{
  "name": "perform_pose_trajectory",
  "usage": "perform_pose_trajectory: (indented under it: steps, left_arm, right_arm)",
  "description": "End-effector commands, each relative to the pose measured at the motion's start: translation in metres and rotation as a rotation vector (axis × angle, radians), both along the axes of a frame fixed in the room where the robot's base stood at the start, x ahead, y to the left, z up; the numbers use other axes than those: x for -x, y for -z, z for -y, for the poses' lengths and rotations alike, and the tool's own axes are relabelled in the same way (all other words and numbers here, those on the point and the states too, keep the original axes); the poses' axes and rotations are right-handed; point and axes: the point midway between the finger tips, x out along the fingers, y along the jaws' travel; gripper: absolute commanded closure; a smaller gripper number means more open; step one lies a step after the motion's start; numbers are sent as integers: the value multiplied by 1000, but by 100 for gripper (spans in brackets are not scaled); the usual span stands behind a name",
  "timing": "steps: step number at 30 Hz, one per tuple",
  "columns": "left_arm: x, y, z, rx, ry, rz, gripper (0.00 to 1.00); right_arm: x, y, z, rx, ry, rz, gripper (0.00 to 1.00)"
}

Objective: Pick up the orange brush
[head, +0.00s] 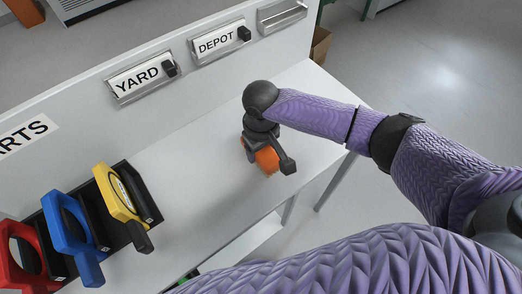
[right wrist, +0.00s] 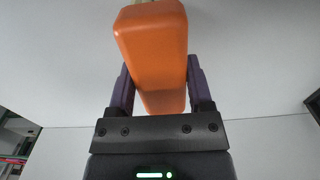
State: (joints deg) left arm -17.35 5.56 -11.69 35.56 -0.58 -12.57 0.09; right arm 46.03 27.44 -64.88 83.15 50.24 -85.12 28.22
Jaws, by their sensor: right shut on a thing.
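The orange brush (head: 267,160) is at the right part of the white table, mostly hidden beneath my right gripper (head: 262,148) in the head view. In the right wrist view the brush (right wrist: 155,45) is a smooth orange block with rounded edges. It stands between the two fingers of the gripper (right wrist: 159,88), which is shut on it. A small pale part shows at its far end, cut off by the picture edge. I cannot tell whether the brush touches the table. My left gripper is not in view.
Red (head: 20,262), blue (head: 75,240) and yellow (head: 118,195) handled tools sit in black holders at the table's left. A back panel carries the YARD (head: 138,80) and DEPOT (head: 217,42) labels. The table between the tools and my right gripper is clear.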

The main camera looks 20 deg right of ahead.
Motion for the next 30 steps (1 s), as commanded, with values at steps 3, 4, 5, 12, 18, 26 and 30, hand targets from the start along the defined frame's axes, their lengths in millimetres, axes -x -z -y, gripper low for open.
perform_pose_trajectory:
  steps: [3,4,5,12,18,26,30]
  left_arm:
    - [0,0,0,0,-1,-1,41]
    - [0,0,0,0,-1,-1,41]
    - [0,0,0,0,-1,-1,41]
    - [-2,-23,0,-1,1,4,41]
    - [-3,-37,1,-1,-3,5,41]
    - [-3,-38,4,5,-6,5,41]
    - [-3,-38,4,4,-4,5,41]
  right_arm:
    - [0,0,0,0,0,0,96]
    - [0,0,0,0,0,0,96]
    - [0,0,0,0,0,0,96]
    - [-1,-48,0,-3,0,5,96]
    - [-1,-92,0,-2,0,2,96]
    - [0,-101,0,-1,1,0,96]
    - [0,-100,0,-1,1,0,47]
